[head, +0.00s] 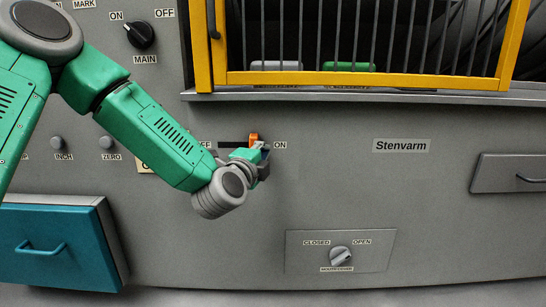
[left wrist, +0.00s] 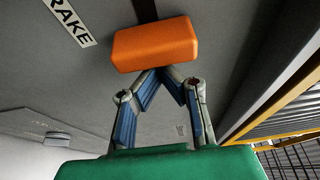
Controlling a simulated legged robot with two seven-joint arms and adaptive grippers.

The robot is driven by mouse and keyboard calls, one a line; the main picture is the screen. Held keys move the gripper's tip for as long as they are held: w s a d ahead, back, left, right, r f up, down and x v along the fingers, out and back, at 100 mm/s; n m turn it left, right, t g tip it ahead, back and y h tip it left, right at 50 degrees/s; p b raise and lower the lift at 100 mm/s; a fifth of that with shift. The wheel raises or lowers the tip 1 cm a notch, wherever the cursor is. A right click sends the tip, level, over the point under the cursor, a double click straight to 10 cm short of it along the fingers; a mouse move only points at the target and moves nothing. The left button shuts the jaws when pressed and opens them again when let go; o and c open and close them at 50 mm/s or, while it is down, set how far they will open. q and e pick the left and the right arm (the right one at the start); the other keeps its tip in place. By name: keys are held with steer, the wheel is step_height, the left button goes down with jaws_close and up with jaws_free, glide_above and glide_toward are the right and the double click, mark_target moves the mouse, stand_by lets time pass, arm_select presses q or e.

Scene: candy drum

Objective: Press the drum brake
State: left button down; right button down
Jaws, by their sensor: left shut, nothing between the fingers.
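The orange brake handle (head: 254,137) sits in a dark horizontal slot marked OFF and ON, towards the ON end. In the left wrist view it is a large orange block (left wrist: 155,43) beside a partly cut-off label (left wrist: 68,20) reading "RAKE". My left gripper (head: 262,150) is right at the handle, just below it in the head view. In the left wrist view its fingers (left wrist: 160,72) are closed together at the block's edge, with nothing between them. I cannot tell whether the fingertips touch the handle. My right gripper does not show.
A yellow barred guard (head: 365,79) stands above a ledge. A MAIN knob (head: 140,35) is at upper left, a teal drawer (head: 45,262) at lower left, a CLOSED/OPEN knob (head: 341,257) below, and a grey handle (head: 528,180) at right. The panel around the Stenvarm label (head: 401,146) is clear.

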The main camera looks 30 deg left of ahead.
arm_select(q)
steer(key=shift+a, duration=0.1)
steer(key=shift+s, duration=0.1)
stand_by(0.3)
steer(key=s+a+p, duration=0.1)
steer(key=a, duration=0.1)
steer(key=s+a+p, duration=0.1)
steer(key=a, duration=0.1)
steer(key=s+a+p, duration=0.1)
steer(key=a+p, duration=0.1)
steer(key=shift+s+r, duration=0.15)
steer(key=shift+s, duration=0.15)
steer(key=shift+s+a, duration=0.1)
steer(key=shift+a, duration=0.1)
steer(key=shift+d, duration=0.1)
